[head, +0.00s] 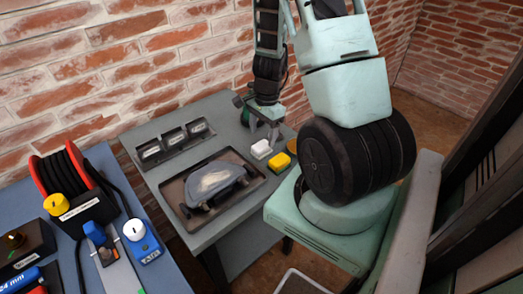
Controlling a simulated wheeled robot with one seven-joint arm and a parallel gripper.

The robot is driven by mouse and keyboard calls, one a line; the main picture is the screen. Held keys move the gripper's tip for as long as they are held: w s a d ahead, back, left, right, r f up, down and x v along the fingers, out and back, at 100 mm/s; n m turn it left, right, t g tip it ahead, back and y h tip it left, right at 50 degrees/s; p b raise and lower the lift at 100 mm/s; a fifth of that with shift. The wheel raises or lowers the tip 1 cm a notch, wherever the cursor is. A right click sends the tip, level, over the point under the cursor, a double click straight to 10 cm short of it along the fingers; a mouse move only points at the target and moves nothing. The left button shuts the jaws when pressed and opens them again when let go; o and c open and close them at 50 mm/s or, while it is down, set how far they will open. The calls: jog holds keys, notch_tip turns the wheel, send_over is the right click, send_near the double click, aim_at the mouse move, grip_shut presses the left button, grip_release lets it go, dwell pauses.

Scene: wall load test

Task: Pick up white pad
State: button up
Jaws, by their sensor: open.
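The white pad (261,149) is a small white block on the grey table (150,186), near its right side. A yellow block (279,162) lies just to the right and in front of it. My gripper (263,136) points down at the far side of the white pad, just above it in the picture. Its fingers are open with nothing seen between them. I cannot tell how high the fingers are above the table, or whether they touch the pad.
A dark tray (178,213) with a grey rounded object (214,183) lies left of the pads. A grey panel with three slots (174,139) sits behind it. A blue table (75,269) with a cable reel (62,173) stands at left. A brick wall rises behind.

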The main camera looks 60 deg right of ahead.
aim_at(261, 145)
jog(key=f, duration=0.5)
jog(key=shift+a, duration=0.3)
jog(key=shift+c, duration=0.4)
jog(key=c, duration=1.1)
notch_tip(261, 145, up, 10)
jog(key=shift+p, duration=0.6)
